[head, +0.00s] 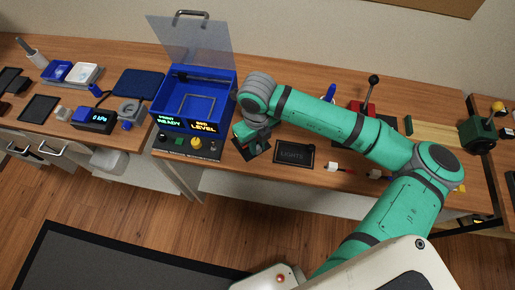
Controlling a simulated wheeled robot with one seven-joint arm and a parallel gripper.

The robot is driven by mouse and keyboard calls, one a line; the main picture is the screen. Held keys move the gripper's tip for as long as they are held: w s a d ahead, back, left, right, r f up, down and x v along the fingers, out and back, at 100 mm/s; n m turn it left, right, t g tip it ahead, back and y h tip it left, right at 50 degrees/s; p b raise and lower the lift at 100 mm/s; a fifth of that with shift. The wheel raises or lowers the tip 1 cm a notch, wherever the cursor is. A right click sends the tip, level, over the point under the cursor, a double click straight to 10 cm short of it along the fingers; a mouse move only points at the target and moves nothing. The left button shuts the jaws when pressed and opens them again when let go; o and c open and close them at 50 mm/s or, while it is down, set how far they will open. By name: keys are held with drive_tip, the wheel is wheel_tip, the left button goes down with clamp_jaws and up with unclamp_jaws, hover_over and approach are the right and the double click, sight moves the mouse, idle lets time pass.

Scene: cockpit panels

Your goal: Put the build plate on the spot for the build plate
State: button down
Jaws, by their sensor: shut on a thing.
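My gripper (252,146) points down over the bench just right of the blue printer and is shut on a thin dark plate (241,153), which looks like the build plate. My wrist and fingers hide much of it, and I cannot tell whether it touches the bench. The blue printer (170,120) has its clear lid (190,40) raised. A pale square outline (197,103) shows on the floor inside the printer and looks like the spot for the build plate. The spot is bare.
A control panel (188,145) with a yellow knob sits before the printer. A dark LIGHTS plate (294,154) lies right of my gripper. A blue display box (94,120) and a dark blue mat (139,83) lie left. A red lever device (364,108) stands behind my arm.

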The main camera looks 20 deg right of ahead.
drive_tip(key=shift+f, duration=1.6)
drive_tip(key=shift+f, duration=0.1)
drive_tip(key=c, duration=1.7)
unclamp_jaws()
drive_tip(key=shift+o, duration=0.2)
